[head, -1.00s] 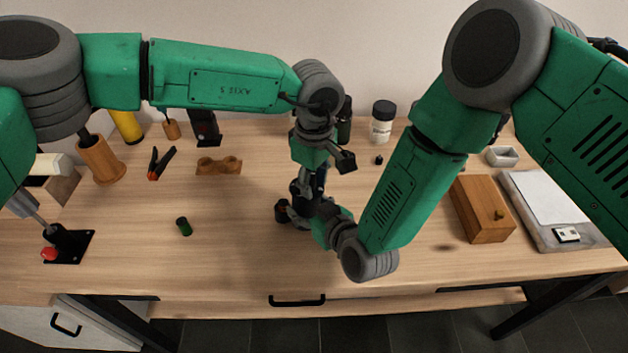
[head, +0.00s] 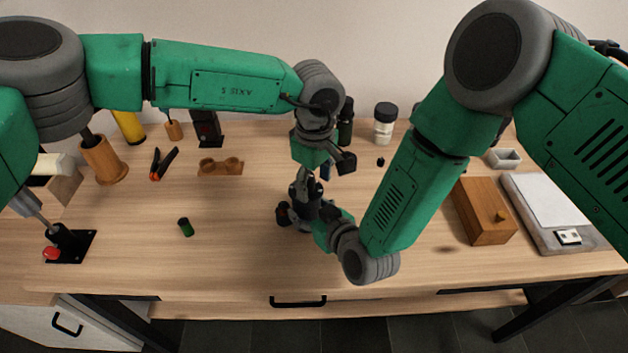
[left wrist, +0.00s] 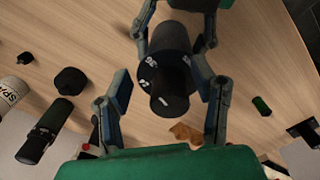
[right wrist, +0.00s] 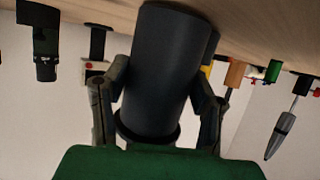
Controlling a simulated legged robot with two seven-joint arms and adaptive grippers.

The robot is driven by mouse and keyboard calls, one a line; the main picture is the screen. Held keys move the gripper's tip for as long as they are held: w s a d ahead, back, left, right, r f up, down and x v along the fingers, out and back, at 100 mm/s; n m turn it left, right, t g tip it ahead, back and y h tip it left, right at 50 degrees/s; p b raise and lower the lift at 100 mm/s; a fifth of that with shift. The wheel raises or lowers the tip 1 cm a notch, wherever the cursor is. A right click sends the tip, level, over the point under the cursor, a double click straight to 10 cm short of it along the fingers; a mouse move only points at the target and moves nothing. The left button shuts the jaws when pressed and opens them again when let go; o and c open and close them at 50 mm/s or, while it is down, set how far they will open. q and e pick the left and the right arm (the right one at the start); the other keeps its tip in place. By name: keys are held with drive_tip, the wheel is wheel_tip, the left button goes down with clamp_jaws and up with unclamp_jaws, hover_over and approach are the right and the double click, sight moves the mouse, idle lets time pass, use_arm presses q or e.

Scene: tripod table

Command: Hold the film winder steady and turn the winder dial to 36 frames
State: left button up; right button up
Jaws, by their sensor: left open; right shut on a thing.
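The film winder is a dark cylinder (left wrist: 172,45) with a dial (left wrist: 168,88) at its near end in the left wrist view. My left gripper (left wrist: 170,92) is open, one finger on each side of the dial with visible gaps. My right gripper (right wrist: 160,88) is shut on the winder's body (right wrist: 162,60), which fills the middle of the right wrist view. In the head view, my left gripper (head: 308,183) is above my right gripper (head: 308,214), and they largely hide the winder.
A green film canister (head: 186,227) lies on the table to the left. A wooden holder (head: 220,167) and orange-tipped pliers (head: 163,163) are behind it. A white-labelled bottle (head: 384,122) stands at the back, and a wooden box (head: 484,210) is at right. The front middle is clear.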

use_arm(q)
wheel_tip(320, 180, up, 12)
idle(0.4)
drive_tip(key=shift+f, duration=0.1)
drive_tip(key=m+t+y, duration=0.1)
drive_tip(key=m+t, duration=0.3)
drive_tip(key=m, duration=0.4)
approach(314, 191)
drive_tip(key=w+f, duration=0.1)
drive_tip(key=f, duration=0.1)
drive_tip(key=w+a+f, duration=0.1)
drive_tip(key=w+f, duration=0.1)
drive_tip(key=w+a+f, duration=0.1)
drive_tip(key=f, duration=0.2)
drive_tip(key=shift+w+a, duration=0.25)
drive_tip(key=shift+w, duration=0.15)
drive_tip(key=shift+n, duration=0.3)
drive_tip(key=c, duration=1.2)
